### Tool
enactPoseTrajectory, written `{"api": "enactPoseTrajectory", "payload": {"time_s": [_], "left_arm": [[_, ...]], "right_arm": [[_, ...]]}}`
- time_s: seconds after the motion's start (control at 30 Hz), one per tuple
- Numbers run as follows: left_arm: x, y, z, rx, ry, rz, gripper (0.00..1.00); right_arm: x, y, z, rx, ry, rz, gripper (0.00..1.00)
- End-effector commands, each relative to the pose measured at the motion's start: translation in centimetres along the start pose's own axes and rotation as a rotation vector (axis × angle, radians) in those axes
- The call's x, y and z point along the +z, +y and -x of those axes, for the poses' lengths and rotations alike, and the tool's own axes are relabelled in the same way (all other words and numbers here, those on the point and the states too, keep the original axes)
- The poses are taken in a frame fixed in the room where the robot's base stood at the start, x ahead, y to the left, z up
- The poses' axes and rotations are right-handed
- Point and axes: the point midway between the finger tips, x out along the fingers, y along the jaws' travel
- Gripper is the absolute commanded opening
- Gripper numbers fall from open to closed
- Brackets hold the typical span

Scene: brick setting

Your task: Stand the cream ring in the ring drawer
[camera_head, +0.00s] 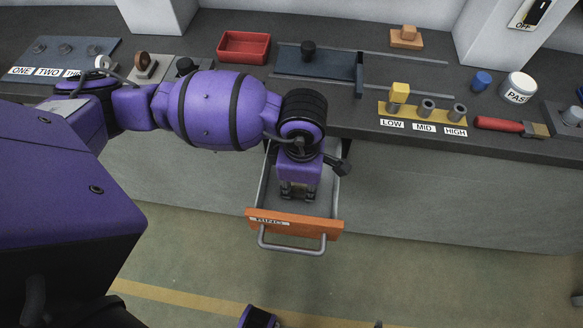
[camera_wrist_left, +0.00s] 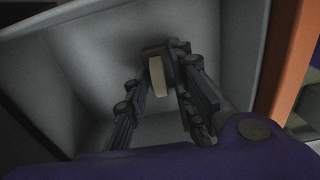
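The cream ring (camera_wrist_left: 159,76) shows in the left wrist view, seen nearly edge-on inside the drawer between my left fingertips. It looks upright, and a narrow gap shows between it and the left-hand finger. My left gripper (camera_head: 297,194) points down into the drawer; its fingers (camera_wrist_left: 160,80) are spread on either side of the ring. In the head view the ring is mostly hidden by my gripper.
On the counter are a red tray (camera_head: 244,47), a dark sliding panel (camera_head: 320,66), a brown ring in a holder (camera_head: 143,66), posts labelled LOW, MID and HIGH (camera_head: 426,109), and a red-handled brush (camera_head: 500,125). Drawer walls (camera_wrist_left: 70,70) surround my left fingers closely.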

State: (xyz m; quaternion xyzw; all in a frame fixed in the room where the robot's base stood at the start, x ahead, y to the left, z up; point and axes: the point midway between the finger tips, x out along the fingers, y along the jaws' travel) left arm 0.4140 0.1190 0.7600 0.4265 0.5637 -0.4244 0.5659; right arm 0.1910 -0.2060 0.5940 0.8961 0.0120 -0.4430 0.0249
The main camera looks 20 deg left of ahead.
Motion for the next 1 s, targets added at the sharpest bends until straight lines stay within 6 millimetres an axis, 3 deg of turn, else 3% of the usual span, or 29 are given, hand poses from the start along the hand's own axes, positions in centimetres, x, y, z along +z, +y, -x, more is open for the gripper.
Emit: {"api": "enactPoseTrajectory", "payload": {"time_s": [0.27, 0.43, 0.8, 1.0], "left_arm": [[0.1, 0.1, 0.1, 0.002, -0.001, 0.000, 0.28], [0.1, 0.2, 1.3, 0.004, -0.002, 0.000, 0.28], [0.1, 0.2, 9.0, 0.008, -0.004, -0.002, 0.28], [0.1, 0.2, 11.8, 0.006, -0.002, -0.002, 0.28]], "right_arm": [[-0.3, -0.1, -0.1, -0.001, 0.005, 0.000, 0.40], [-0.3, 0.0, 0.2, 0.000, 0.004, 0.000, 0.40], [0.2, 0.1, 0.8, 0.004, -0.008, -0.004, 0.40], [0.0, 0.1, 0.8, 0.003, -0.005, -0.004, 0.40]]}}
